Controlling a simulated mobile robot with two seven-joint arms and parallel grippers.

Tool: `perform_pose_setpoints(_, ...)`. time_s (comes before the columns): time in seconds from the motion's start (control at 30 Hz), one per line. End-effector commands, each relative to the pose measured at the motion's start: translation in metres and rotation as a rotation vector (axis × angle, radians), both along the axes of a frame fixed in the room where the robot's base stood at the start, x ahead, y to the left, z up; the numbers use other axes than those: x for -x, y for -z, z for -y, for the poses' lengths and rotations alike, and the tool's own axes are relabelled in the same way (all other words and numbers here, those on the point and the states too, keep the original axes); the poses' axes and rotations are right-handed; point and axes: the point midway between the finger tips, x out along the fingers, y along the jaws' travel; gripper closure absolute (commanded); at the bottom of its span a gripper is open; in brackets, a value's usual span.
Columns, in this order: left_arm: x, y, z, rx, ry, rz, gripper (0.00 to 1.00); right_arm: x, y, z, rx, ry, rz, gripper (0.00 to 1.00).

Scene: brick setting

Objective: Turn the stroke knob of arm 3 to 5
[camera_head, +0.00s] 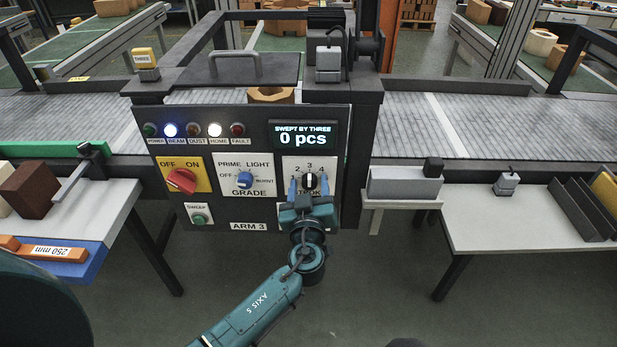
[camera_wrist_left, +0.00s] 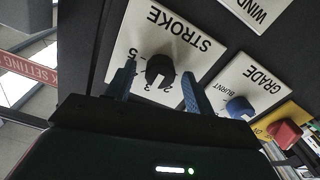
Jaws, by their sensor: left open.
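My left gripper (camera_head: 309,188) is open, with one blue finger on each side of the knob. In the left wrist view, the knob (camera_wrist_left: 158,68) appears upside down between the open fingers (camera_wrist_left: 158,88), with a 5 near the left finger. I cannot tell whether the fingers touch it. My right gripper is not in view.
Beside the stroke plate are a blue grade knob (camera_head: 244,180) and a red off/on switch (camera_head: 181,180). A green sweep button (camera_head: 198,219) is below. The display (camera_head: 303,135) reads 0 pcs. A grey box on a small shelf (camera_head: 404,182) stands right of the panel.

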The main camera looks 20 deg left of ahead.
Motion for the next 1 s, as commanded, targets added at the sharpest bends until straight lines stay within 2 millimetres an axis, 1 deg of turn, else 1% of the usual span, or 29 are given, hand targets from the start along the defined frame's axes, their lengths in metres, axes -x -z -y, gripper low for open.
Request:
perform_pose_setpoints(0.3, 0.0005, 0.0003, 0.0002, 0.0, 0.0, 0.0, 0.47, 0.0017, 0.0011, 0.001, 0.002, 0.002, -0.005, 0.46)
perform_pose_setpoints(0.53, 0.0004, 0.0, 0.0002, 0.0, 0.0, 0.0, 0.66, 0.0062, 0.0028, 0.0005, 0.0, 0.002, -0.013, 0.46)
perform_pose_setpoints(0.83, 0.0002, -0.0003, 0.0001, 0.0, 0.0, 0.001, 0.91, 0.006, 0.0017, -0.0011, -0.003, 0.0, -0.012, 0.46)
perform_pose_setpoints(1.0, 0.0002, 0.0, 0.0001, -0.006, 0.0, -0.001, 0.91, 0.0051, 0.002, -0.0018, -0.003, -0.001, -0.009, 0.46)
